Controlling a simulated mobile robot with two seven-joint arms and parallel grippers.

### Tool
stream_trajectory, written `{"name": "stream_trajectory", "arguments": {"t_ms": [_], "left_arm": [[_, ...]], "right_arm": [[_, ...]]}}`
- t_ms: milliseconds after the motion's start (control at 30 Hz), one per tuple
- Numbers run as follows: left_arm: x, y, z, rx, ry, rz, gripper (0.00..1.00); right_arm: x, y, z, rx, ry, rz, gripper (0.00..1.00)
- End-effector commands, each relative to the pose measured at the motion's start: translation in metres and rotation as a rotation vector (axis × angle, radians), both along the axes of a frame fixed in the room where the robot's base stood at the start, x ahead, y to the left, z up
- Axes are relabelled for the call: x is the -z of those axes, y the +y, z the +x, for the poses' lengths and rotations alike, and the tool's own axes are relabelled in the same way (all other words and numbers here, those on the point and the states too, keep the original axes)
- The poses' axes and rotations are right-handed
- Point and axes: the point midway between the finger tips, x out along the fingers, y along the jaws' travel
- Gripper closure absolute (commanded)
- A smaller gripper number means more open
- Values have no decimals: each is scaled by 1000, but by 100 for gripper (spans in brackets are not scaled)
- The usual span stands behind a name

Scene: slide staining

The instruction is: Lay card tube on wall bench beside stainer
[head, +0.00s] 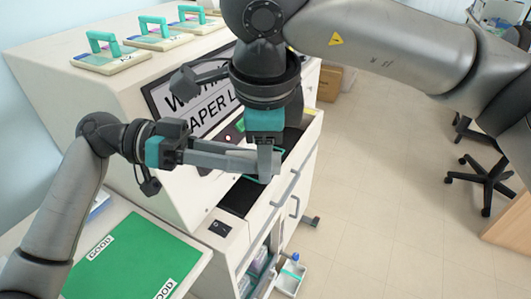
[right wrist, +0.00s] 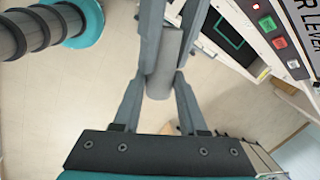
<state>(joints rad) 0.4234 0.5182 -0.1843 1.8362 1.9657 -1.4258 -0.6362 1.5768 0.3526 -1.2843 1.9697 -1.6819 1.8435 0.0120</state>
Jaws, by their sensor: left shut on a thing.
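The card tube (right wrist: 163,66) is a plain grey cylinder. In the right wrist view one end of it shows between finger tips. My left gripper (head: 262,163) reaches in from the left in the head view and is shut on the tube, above the front of the white stainer (head: 170,128). My right gripper (head: 268,172) points down at the same spot, and in the right wrist view its fingers (right wrist: 164,80) lie on either side of the tube. Whether they press on it I cannot tell. Much of the tube is hidden in the head view.
The wall bench (head: 200,246) at lower left bears a green mat (head: 130,262) marked GOOD. Several teal-handled pieces (head: 110,57) sit on top of the stainer. A white tray (head: 291,277) stands low beside the cabinet. Floor (head: 390,180) on the right is open, with an office chair (head: 485,180) beyond.

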Motion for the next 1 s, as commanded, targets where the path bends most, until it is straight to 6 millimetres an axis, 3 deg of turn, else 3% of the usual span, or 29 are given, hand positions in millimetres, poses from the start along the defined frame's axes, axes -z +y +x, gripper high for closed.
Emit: {"name": "stream_trajectory", "arguments": {"t_ms": [67,300,400,433,733,1000], "left_arm": [[0,0,0,1,0,1,100],[0,0,0,2,0,0,100],[0,0,-1,2,0,0,100],[0,0,-1,2,0,0,59],[0,0,0,1,0,1,25],[0,1,0,1,0,1,25]], "right_arm": [[0,0,0,0,-1,0,72],[0,0,0,0,-2,0,99],[0,0,0,0,-2,0,100],[0,0,1,1,-2,0,100],[0,0,0,1,-2,0,100],[0,0,0,0,-1,0,100]]}}
